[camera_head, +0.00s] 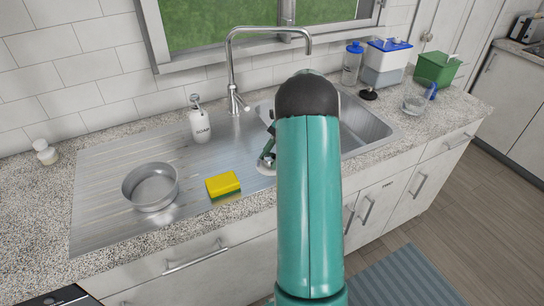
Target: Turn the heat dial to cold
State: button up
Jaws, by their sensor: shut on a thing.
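My arm rises through the middle of the view and hides much of the sink. Part of my gripper (268,152) shows just left of the arm, pointing down at the sink's front. It is shut on a small round pale thing (265,169), which appears to be the heat dial. Its markings and setting are too small and too covered to read. The chrome faucet (231,70) stands upright behind the sink (366,125), with its spout reaching right.
A metal bowl (150,187) and a yellow sponge (222,184) sit on the drainboard (100,215), left of my gripper. A white soap dispenser (199,121) stands behind them. A blue-capped bottle (352,64), a blue-lidded container (385,64) and a green box (436,69) stand at the back right.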

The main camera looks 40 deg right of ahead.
jog(key=shift+n+g, duration=0.3)
jog(key=shift+n, duration=0.1)
jog(key=o, duration=1)
jog(key=shift+c, duration=0.2)
jog(key=shift+d+r, duration=0.1)
jog(key=v, duration=1.3)
jog(key=shift+d+r, duration=0.2)
